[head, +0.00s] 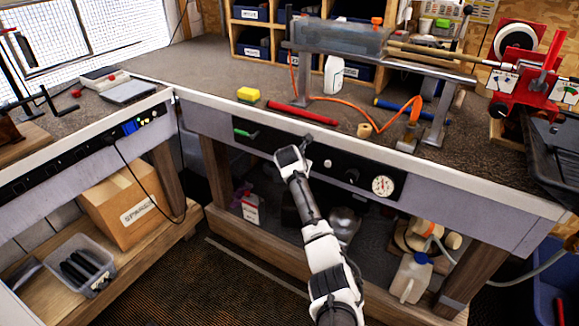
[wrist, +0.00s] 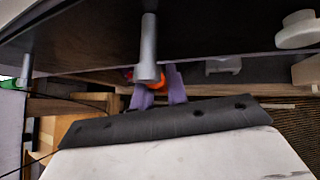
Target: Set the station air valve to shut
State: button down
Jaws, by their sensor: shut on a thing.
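The station air valve is on the dark panel of the far bench front. In the wrist view its grey stem (wrist: 148,50) points at my gripper, and an orange-red handle (wrist: 131,76) shows at my fingers. My gripper (wrist: 160,88) has its two purple fingers close together on this handle, which they mostly hide. In the head view my gripper (head: 290,158) is against the panel, a grey end of the valve (head: 306,140) shows just beyond it, and the rest is hidden. The handle's exact angle cannot be told.
A green-handled valve (head: 244,133) sits left on the same panel, with a pale knob (head: 328,163) and a pressure gauge (head: 382,185) to the right. The bench edge overhangs above. Below, a shelf holds a white jug (head: 411,278). A side bench (head: 90,128) stands left.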

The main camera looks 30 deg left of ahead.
jog(key=shift+d+n+h+p, duration=0.4)
jog(key=shift+d+h+p, duration=0.15)
jog(key=shift+h+p, duration=0.35)
jog(key=shift+f, duration=0.1)
jog(key=c, duration=1.4)
grip_release()
jog(key=shift+d, duration=0.1)
jog(key=shift+s, duration=0.1)
jog(key=b+v, duration=0.1)
jog(key=v, duration=0.6)
jog(key=b+v, duration=0.1)
jog(key=v, duration=0.5)
jog(key=shift+r, duration=0.5)
jog(key=shift+a, duration=0.25)
